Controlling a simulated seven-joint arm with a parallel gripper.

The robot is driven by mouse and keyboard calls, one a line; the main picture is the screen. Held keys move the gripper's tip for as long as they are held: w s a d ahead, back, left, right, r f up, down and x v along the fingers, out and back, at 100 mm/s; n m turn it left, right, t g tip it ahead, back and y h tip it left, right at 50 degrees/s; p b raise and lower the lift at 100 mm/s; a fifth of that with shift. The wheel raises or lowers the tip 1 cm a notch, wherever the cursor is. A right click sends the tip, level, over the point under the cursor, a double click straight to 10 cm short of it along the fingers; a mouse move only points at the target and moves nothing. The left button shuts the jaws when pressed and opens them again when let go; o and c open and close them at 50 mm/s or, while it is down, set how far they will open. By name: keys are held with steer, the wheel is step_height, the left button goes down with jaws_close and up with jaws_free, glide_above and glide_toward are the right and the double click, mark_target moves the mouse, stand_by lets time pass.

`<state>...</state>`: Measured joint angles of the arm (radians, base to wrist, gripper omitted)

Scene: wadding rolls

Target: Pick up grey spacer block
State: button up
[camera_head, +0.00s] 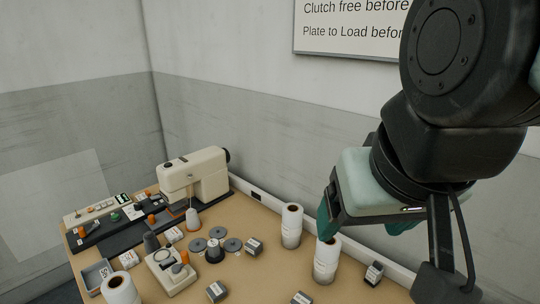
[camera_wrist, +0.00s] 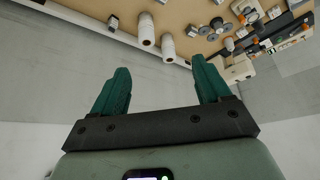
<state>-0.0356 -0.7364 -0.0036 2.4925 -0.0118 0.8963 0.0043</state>
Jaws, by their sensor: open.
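Several small grey blocks with pale label faces lie on the table, and I cannot tell which one is the spacer block. One grey block (camera_head: 253,246) is near the middle, one (camera_head: 217,291) is at the front, one (camera_head: 301,297) is cut by the bottom edge, and one (camera_head: 373,273) is at the right. Two also show in the wrist view, one at the left (camera_wrist: 113,22) and one right of the rolls (camera_wrist: 203,30). My gripper (camera_wrist: 161,65) is open and empty, raised above the table's back right side, with its teal fingers apart.
Two white rolls (camera_head: 291,226) (camera_head: 326,260) stand between the middle block and the right block. A third roll (camera_head: 120,290) is at the front left. A cream machine (camera_head: 195,178), grey discs (camera_head: 215,233) and a control panel (camera_head: 98,208) fill the left. A wall closes the back.

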steer(key=w+f+m+g, duration=0.2)
steer(key=w+f, duration=0.4)
steer(key=w, duration=0.2)
steer(key=m+g, duration=0.3)
steer(key=m, duration=0.2)
glide_above(302, 300)
step_height(302, 300, down, 19)
steer(key=shift+m+g, duration=0.3)
steer(key=shift+m, duration=0.6)
steer(key=f, duration=1.2)
steer(key=shift+s+d+f, duration=0.1)
steer(key=shift+s+f, duration=0.3)
steer(key=shift+w+f, duration=0.25)
steer(key=shift+f, duration=1.25)
steer(key=shift+w+f, duration=0.2)
steer(key=shift+f, duration=1.3)
steer(key=shift+c, duration=0.4)
steer(key=c, duration=1)
steer(key=shift+c, duration=0.2)
